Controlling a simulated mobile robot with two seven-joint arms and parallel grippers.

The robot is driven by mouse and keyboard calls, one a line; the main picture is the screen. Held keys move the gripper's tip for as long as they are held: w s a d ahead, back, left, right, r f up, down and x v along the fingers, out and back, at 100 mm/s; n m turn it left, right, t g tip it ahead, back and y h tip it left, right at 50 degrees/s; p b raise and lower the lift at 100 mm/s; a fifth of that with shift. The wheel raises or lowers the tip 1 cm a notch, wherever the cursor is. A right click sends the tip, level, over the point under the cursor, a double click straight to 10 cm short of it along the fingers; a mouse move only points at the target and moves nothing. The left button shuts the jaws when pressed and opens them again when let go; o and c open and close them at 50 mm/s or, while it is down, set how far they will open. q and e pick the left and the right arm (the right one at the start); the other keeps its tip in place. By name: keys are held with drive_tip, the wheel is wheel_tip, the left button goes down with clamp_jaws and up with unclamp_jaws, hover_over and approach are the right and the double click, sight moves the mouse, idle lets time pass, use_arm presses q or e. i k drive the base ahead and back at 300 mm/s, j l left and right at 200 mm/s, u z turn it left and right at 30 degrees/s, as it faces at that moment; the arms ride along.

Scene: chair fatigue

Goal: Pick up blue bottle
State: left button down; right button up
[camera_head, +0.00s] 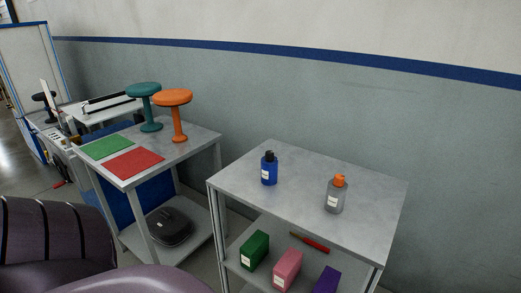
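The blue bottle (269,172) has a dark cap and a small white label. It stands upright on the grey top of the near table (300,167), toward the left side. Neither of my grippers shows in the head view, so their position relative to the bottle cannot be seen.
A grey bottle with an orange cap (335,197) stands to the right on the same tabletop. Below are a green box (254,250), a pink box (288,269), a purple box (327,281) and a red tool (312,243). A second table (200,140) holds two stools and mats.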

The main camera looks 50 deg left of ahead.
sight(269, 169)
drive_tip(key=i+j, duration=0.1)
drive_tip(key=j, duration=1.7)
